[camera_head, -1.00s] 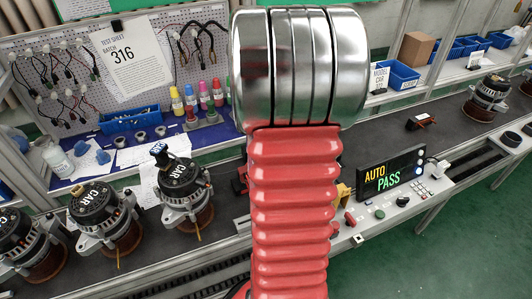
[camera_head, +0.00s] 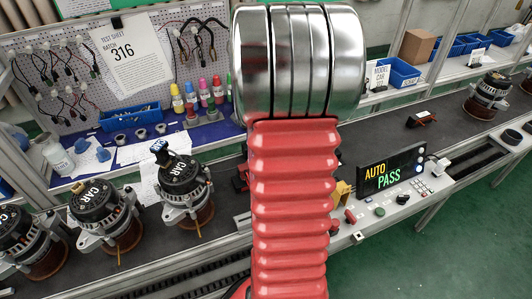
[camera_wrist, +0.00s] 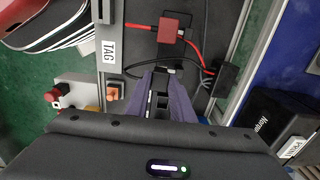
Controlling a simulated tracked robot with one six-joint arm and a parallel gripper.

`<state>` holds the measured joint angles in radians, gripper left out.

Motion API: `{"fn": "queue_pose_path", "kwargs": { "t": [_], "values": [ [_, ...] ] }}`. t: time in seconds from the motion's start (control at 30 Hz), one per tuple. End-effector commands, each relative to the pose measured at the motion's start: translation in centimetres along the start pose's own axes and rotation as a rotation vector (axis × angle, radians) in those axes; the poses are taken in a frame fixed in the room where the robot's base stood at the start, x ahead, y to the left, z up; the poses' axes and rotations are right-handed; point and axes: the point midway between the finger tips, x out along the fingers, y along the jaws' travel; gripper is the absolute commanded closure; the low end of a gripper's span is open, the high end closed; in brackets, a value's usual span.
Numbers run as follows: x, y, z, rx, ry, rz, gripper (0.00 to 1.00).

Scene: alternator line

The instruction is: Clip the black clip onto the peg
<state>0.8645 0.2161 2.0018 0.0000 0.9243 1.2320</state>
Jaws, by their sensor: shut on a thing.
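In the wrist view my gripper (camera_wrist: 165,92) points away from the camera, with two dark purple fingers close together. They are shut on a small dark piece (camera_wrist: 168,66), which appears to be the black clip; the fingers hide much of it. A black lead (camera_wrist: 190,57) runs near the fingertips. A red box (camera_wrist: 173,27) with a red lead lies beyond the fingertips. I cannot make out the peg for certain. In the head view my own red arm hides the gripper and clip.
An orange knob on a small base (camera_wrist: 113,93) and a TAG label (camera_wrist: 108,51) are left of the fingers. A black block (camera_wrist: 223,79) is at right. Alternators (camera_head: 183,190) stand on the conveyor at left. A display (camera_head: 390,170) reads AUTO PASS.

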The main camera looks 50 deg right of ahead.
Motion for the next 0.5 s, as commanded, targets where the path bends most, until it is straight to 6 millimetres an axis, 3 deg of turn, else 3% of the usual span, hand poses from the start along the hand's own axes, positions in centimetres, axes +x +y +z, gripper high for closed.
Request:
{"fn": "queue_pose_path", "kwargs": {
  "t": [0.47,0.5],
  "values": [
    [0.83,-0.02,-0.11,0.001,0.001,-0.001,1.0],
    [0.84,-0.02,-0.12,0.001,0.001,-0.001,0.77]
  ]
}}
